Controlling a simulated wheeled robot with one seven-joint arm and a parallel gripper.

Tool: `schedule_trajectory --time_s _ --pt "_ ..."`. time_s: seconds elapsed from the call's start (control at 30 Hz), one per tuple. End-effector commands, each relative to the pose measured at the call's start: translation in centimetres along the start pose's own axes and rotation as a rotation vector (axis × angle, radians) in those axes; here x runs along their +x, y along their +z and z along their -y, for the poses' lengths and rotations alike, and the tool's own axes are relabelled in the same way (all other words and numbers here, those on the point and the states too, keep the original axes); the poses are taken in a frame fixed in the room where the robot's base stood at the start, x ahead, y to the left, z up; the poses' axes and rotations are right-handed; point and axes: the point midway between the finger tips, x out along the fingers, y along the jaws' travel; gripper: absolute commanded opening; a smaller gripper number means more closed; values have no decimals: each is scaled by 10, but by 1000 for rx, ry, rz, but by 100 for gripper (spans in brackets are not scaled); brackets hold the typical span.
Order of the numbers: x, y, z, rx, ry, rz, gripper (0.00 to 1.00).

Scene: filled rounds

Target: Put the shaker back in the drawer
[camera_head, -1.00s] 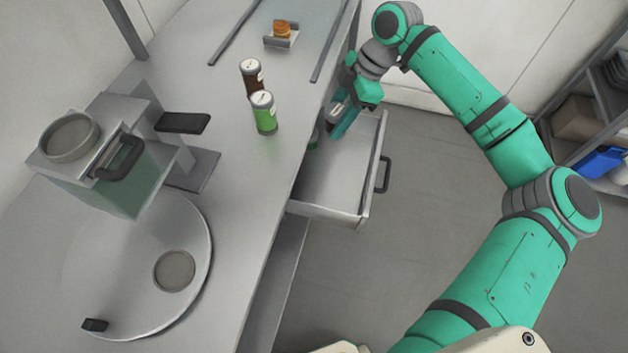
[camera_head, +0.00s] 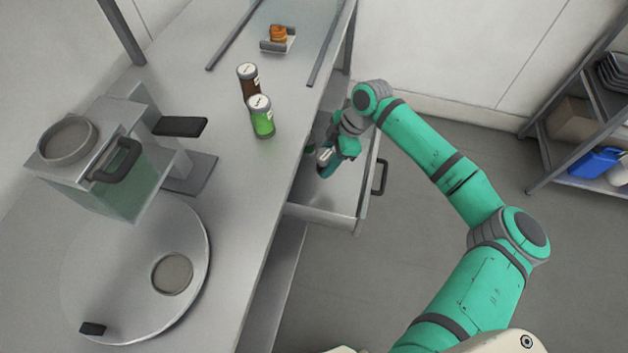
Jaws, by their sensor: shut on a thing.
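The drawer (camera_head: 338,205) is pulled out from the right side of the counter, and its inside is partly hidden by my arm. My gripper (camera_head: 326,163) is low over or inside the drawer, near its counter side. It is shut on a small shaker (camera_head: 324,155), of which only a pale, greyish part shows between the fingers. I cannot tell whether the shaker touches the drawer floor.
A brown shaker (camera_head: 247,82) and a green shaker (camera_head: 262,122) stand on the counter (camera_head: 225,190) by the drawer. A machine with a green clear box (camera_head: 120,190) and a round plate (camera_head: 130,290) are at left. A shelf rack (camera_head: 565,175) stands far right.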

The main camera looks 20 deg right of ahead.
Motion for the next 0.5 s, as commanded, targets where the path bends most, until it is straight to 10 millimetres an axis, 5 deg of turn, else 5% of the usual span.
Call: schedule_trajectory --time_s 0.2,0.5 --pt "37 -10 10 0 -2 -2 18" --pt "57 -15 16 0 -2 -2 18"
